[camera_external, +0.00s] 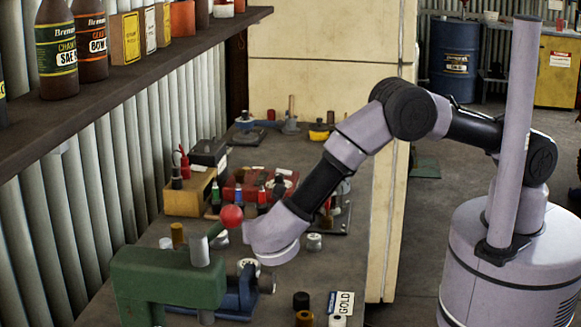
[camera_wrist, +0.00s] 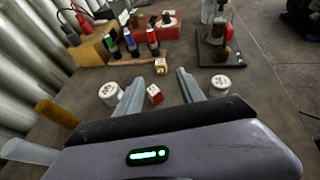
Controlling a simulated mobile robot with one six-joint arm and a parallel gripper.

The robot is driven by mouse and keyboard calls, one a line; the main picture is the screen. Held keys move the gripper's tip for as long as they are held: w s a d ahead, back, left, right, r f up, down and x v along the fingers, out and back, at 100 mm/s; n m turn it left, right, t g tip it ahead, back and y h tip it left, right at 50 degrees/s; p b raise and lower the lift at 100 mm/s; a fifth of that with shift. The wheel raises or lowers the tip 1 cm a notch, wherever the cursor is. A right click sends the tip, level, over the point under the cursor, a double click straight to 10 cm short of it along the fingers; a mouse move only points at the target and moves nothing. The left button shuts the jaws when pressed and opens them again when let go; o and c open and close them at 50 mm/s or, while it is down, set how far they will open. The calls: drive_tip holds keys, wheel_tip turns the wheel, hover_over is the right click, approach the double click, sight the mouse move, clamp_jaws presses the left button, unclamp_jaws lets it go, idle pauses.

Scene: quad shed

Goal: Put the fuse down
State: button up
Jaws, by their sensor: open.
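My gripper (camera_wrist: 160,77) is open, with its two fingers spread low over the bench. A small red and white block (camera_wrist: 154,95) sits between the fingers in the wrist view, apart from both. A small yellow and white block (camera_wrist: 160,66) is just beyond the fingertips. A white-topped round piece (camera_wrist: 108,90) is left of the left finger, and another (camera_wrist: 220,82) is right of the right finger. I cannot tell which piece, if any, is the fuse. In the external view my wrist (camera_external: 272,240) hides the fingers.
A green machine (camera_external: 170,280) with a red ball knob (camera_external: 231,216) stands close to my wrist. Behind are a yellow box (camera_external: 188,195), a red case (camera_external: 262,186) and several small bottles. A shelf (camera_external: 130,75) of bottles overhangs the left. The bench's right side has bare room.

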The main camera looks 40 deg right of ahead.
drive_tip(key=w+d+r+m+g+y, duration=0.1)
drive_tip(key=d+r+m+g, duration=0.3)
drive_tip(key=d, duration=0.5)
drive_tip(key=d+r+m+g, duration=0.2)
drive_tip(key=d+r+m, duration=0.4)
drive_tip(key=d, duration=0.3)
drive_tip(key=w+d+r+m+g+y, duration=0.1)
drive_tip(key=d+r+m+g, duration=0.2)
drive_tip(key=d+r+m, duration=0.4)
drive_tip(key=s+d+r+m+t+y, duration=0.35)
drive_tip(key=s+d+m+y, duration=0.35)
drive_tip(key=s+d+m, duration=0.75)
drive_tip(key=f+m+b, duration=0.1)
drive_tip(key=a+f+m+b, duration=0.1)
drive_tip(key=b, duration=0.1)
drive_tip(key=f+m+b, duration=0.1)
drive_tip(key=shift+s+a+f, duration=0.15)
drive_tip(key=shift+a+f, duration=0.1)
drive_tip(key=shift+a, duration=0.05)
